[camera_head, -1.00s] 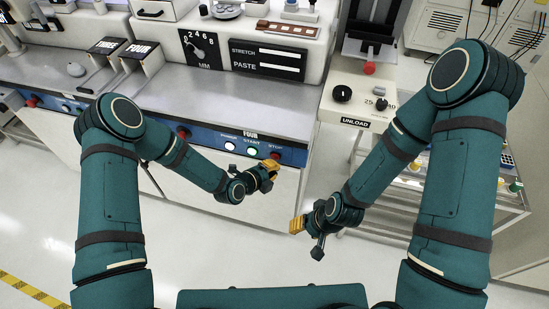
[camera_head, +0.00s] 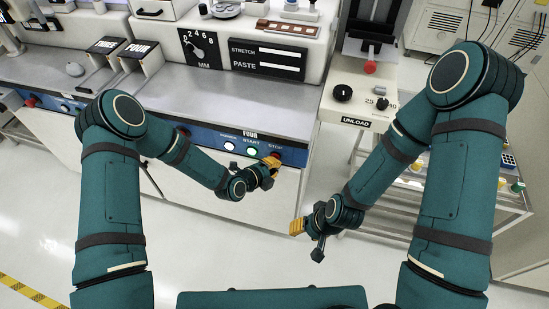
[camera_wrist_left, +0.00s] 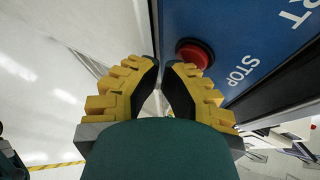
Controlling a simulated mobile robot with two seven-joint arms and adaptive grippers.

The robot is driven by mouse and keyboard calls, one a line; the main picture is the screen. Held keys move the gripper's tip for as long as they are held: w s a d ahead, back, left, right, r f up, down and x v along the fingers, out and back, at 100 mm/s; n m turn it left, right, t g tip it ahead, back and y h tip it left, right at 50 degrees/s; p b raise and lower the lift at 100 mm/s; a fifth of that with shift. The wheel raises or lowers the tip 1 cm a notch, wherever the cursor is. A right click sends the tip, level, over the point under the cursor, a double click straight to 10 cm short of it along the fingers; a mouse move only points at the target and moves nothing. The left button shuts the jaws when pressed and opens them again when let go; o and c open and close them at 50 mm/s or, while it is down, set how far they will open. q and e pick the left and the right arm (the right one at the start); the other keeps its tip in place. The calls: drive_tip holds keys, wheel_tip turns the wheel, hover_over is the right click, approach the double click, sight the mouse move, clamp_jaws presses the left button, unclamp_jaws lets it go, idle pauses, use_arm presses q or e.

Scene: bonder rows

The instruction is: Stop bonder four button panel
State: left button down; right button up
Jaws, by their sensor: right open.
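The blue button panel marked FOUR (camera_head: 237,141) runs along the front of the bench, with a white POWER light, a greenish-white START button and a red STOP button (camera_head: 276,154). My left gripper (camera_head: 273,162) is at the STOP button, its yellow fingertips overlapping the button's lower edge in the head view. In the left wrist view the fingers (camera_wrist_left: 160,64) are drawn together with nothing between them, and the red STOP button (camera_wrist_left: 194,53) lies just beyond the right finger. I cannot tell whether they touch. My right gripper (camera_head: 296,227) is open and empty, lower and to the right.
An UNLOAD control box (camera_head: 356,106) with a black knob and a red knob stands right of the bench. A wheeled rack (camera_head: 440,200) with small coloured items is under my right arm. The white floor (camera_head: 200,255) below the grippers is clear.

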use_arm(q)
drive_tip(key=shift+w, duration=0.2)
idle(0.4)
drive_tip(key=shift+s, duration=0.15)
drive_tip(key=shift+s+a, duration=0.25)
drive_tip(key=shift+s, duration=0.4)
drive_tip(key=shift+s, duration=0.1)
drive_tip(key=shift+s+a, duration=0.25)
drive_tip(key=shift+s, duration=0.5)
drive_tip(key=shift+s+a, duration=0.25)
drive_tip(key=shift+s, duration=0.55)
drive_tip(key=shift+s+a, duration=0.25)
drive_tip(key=shift+s, duration=0.5)
drive_tip(key=s+a+n+g+y, duration=0.2)
drive_tip(key=s+a+n, duration=0.3)
drive_tip(key=n, duration=0.9)
drive_tip(key=s+a+f+n+g+y, duration=0.1)
drive_tip(key=s+a+n+g, duration=0.3)
drive_tip(key=s+n, duration=0.6)
drive_tip(key=n+g+y, duration=0.1)
drive_tip(key=n, duration=0.3)
drive_tip(key=shift+s+a+y, duration=0.15)
drive_tip(key=shift+a+y, duration=0.25)
